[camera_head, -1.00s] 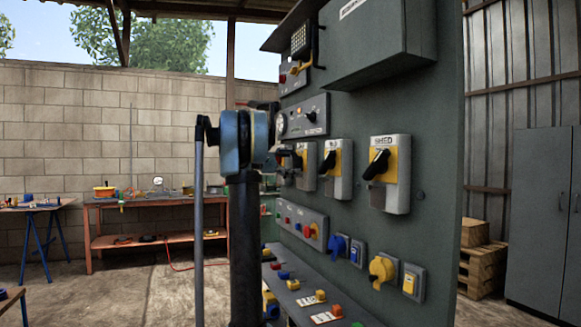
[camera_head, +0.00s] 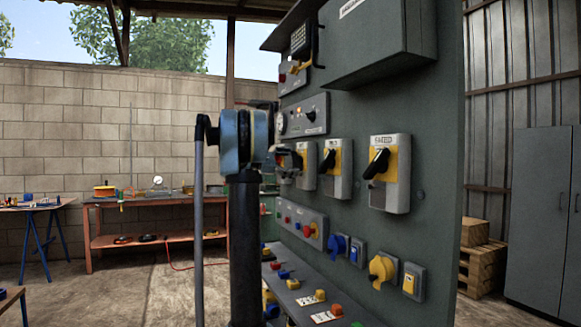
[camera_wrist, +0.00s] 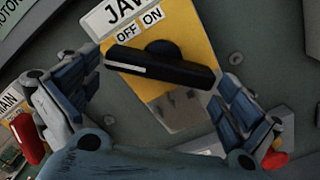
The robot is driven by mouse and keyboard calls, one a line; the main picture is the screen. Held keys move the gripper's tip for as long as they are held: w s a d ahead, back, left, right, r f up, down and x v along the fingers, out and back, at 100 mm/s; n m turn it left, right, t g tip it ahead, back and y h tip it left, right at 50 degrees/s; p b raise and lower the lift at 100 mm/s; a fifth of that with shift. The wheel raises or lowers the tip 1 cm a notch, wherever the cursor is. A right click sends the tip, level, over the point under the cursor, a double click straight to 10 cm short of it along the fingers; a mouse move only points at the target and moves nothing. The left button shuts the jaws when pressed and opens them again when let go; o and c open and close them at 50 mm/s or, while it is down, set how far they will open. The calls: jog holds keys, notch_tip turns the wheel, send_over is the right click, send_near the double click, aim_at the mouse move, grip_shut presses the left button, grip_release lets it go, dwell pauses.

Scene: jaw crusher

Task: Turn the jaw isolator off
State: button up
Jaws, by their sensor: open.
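The jaw isolator shows in the wrist view as a yellow plate (camera_wrist: 190,40) with a white label reading JAW, OFF and ON. Its black bar handle (camera_wrist: 165,68) lies across the plate, slightly tilted, with a white mark on its left end. My gripper (camera_wrist: 160,98) is open. One blue-grey finger is left of the handle and the other is right of its right end; contact cannot be told. In the head view the leftmost yellow-and-grey isolator (camera_head: 307,165) is partly hidden by my arm, and my gripper is mostly hidden there.
Two more isolators (camera_head: 338,168) (camera_head: 391,173) with black handles stand to the right on the grey panel (camera_head: 440,110). A button row (camera_head: 302,224) and blue and yellow sockets sit below. In the wrist view a red knob (camera_wrist: 30,138) is near the left finger.

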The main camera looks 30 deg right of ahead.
jog(key=a, duration=1.1)
jog(key=shift+w+a, duration=0.35)
jog(key=shift+w, duration=0.05)
jog(key=shift+f, duration=0.1)
jog(key=s+a+f+m+t+y, duration=0.1)
jog(key=s+a+f+y, duration=0.5)
jog(key=s+f, duration=0.8)
jog(key=s+a+f+m+t+y, duration=0.1)
jog(key=s+a+f+m+y, duration=0.3)
jog(key=s+a+f, duration=0.9)
jog(key=s+a+f+m+t+y, duration=0.1)
jog(key=s+a+f+m+y, duration=0.2)
jog(key=s+a+f+y, duration=0.5)
jog(key=s+a+f, duration=0.1)
jog(key=s+f, duration=0.7)
jog(key=f, duration=0.4)
jog(key=shift+a, duration=0.3)
jog(key=shift+w+f, duration=0.15)
jog(key=shift+w, duration=0.3)
